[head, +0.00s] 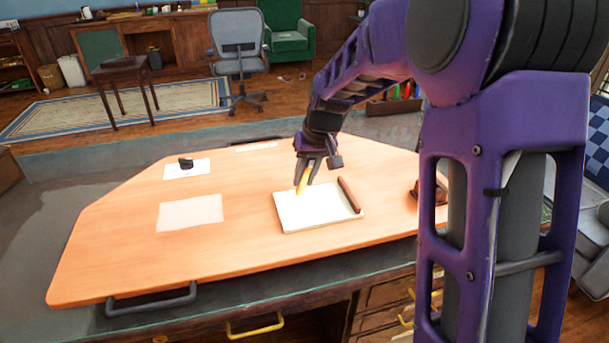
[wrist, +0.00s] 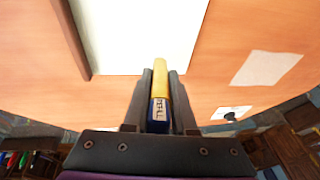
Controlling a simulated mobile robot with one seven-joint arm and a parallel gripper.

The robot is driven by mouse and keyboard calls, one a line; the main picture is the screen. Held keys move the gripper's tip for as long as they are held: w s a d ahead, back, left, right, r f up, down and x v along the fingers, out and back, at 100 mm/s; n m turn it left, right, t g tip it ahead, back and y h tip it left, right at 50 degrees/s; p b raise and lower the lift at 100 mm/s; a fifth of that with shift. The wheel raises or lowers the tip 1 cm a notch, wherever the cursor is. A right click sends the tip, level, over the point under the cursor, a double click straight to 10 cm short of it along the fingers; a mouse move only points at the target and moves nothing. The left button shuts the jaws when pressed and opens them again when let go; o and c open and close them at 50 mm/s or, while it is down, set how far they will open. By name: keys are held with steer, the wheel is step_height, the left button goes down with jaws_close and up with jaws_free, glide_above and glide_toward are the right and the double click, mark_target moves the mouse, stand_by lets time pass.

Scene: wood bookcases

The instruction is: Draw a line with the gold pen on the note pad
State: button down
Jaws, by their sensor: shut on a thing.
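The gold pen (wrist: 160,88) is between the two fingers of my gripper (wrist: 160,78) in the wrist view, with a dark blue lettered section near the palm. In the head view the pen (head: 303,180) points down, tilted, from my gripper (head: 307,170). Its lower end is over the far edge of the white note pad (head: 312,210); I cannot tell whether it touches. The note pad also shows in the wrist view (wrist: 140,35), and no mark is visible on it. A brown bar (head: 349,195) lies along the pad's right side.
A loose sheet (head: 190,213) lies left of the pad on the wooden desk top (head: 130,255). Another sheet with a small black object (head: 186,163) is farther back. A dark brown object (head: 428,192) stands at the right, partly behind my arm.

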steer(key=shift+s, duration=0.2)
steer(key=shift+s+d, duration=0.15)
steer(key=shift+s, duration=0.4)
steer(key=shift+s+b, duration=0.1)
steer(key=shift+b, duration=0.2)
steer(key=shift+s+d+f, duration=0.1)
steer(key=shift+s+d, duration=0.05)
steer(key=shift+s, duration=0.45)
steer(key=shift+s+d+b, duration=0.15)
steer(key=shift+s+b, duration=0.15)
steer(key=shift+s, duration=0.35)
steer(key=shift+s+d, duration=0.1)
steer(key=shift+s, duration=0.6)
